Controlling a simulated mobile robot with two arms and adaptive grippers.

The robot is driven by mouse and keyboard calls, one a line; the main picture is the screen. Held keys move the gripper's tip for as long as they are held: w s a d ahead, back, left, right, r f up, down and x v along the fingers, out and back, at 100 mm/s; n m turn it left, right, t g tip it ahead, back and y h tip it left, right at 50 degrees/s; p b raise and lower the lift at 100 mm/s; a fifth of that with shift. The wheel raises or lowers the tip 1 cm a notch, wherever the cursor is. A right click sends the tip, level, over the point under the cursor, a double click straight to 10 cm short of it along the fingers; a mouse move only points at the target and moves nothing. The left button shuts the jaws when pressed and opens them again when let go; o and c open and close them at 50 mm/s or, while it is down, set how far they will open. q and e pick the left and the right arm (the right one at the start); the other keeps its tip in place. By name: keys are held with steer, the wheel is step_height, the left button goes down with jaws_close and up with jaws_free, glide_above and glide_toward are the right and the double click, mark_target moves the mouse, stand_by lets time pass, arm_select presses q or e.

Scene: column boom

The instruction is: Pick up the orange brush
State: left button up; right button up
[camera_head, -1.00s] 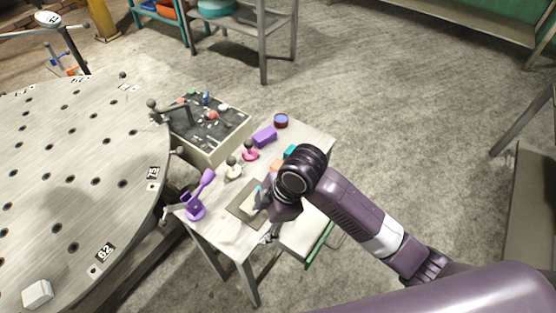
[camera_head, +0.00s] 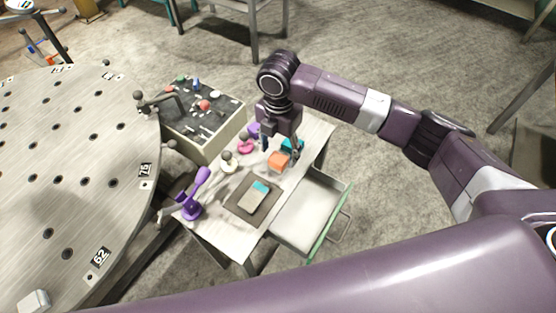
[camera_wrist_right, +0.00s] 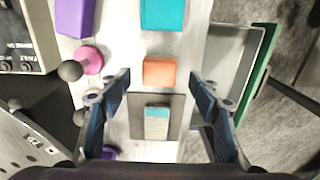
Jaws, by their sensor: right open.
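The orange brush (camera_head: 278,160) shows as a small orange block on the narrow table, just beyond the dark mat (camera_head: 236,207). In the right wrist view the orange brush (camera_wrist_right: 159,71) lies near the middle, between and a little beyond my fingertips. My right gripper (camera_head: 281,148) points down above it, apart from it as far as I can tell. In the right wrist view its two blue-lined fingers (camera_wrist_right: 160,80) are spread wide with nothing between them. My left gripper is not in view.
A grey block with a teal end (camera_head: 252,199) lies on the mat. A teal block (camera_wrist_right: 163,14) and a purple block (camera_wrist_right: 75,17) lie farther along. Knobbed pink (camera_head: 245,146), cream and purple (camera_head: 191,209) pieces stand left. An open drawer (camera_head: 306,216) juts out right.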

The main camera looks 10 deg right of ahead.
mark_target(278, 158)
step_height(278, 158, down, 4)
steer(key=shift+f, duration=0.1)
steer(key=shift+c, duration=0.7)
steer(key=c, duration=1.1)
steer(key=shift+c, duration=0.2)
steer(key=shift+a, duration=0.1)
step_height(278, 158, up, 20)
steer(key=shift+b, duration=0.35)
